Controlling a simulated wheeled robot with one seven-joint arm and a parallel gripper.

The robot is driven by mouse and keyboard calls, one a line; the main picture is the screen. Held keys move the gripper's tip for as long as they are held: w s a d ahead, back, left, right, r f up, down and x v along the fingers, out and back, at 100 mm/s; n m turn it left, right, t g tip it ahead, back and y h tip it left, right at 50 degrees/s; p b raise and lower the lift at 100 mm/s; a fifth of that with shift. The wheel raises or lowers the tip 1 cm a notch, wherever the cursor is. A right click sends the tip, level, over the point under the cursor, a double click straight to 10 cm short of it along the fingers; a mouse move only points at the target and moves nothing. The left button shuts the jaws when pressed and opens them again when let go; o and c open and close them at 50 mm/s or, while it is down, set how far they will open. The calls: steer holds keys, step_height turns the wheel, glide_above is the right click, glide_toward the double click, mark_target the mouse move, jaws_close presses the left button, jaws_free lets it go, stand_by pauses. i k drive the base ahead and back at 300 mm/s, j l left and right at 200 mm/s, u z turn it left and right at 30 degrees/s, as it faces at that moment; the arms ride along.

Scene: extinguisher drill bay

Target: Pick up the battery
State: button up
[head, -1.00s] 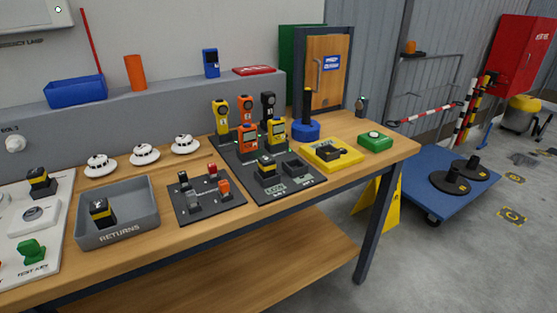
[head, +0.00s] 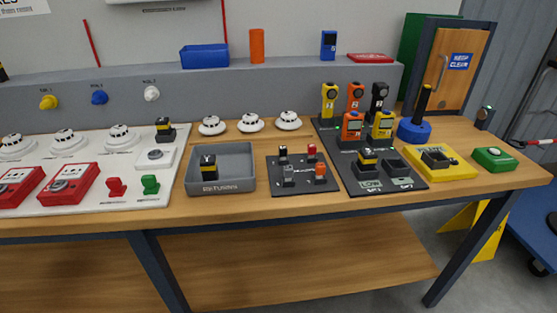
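Several black blocks with a yellow band look like batteries; I cannot tell which one is meant. One (head: 208,168) stands in the grey RETURNS tray (head: 220,187). Another (head: 165,131) stands at the back right of the white panel (head: 150,194). A third (head: 367,161) sits in a dark holder marked LOW on the black board (head: 410,184). Beside it, the neighbouring holder (head: 396,167) looks empty. My gripper is not in view.
Yellow, orange and black handheld devices (head: 353,128) stand behind the LOW holder. A small board with coloured plugs (head: 302,170) lies between tray and black board. A yellow block (head: 433,172), green box (head: 495,159) and blue-based post (head: 414,131) stand to the right.

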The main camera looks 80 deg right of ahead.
mark_target(208, 162)
steer(key=z, duration=1.2)
steer(key=i+j+z, duration=0.2)
steer(key=i, duration=0.15)
steer(key=i+j+z, duration=0.15)
steer(key=i, duration=0.2)
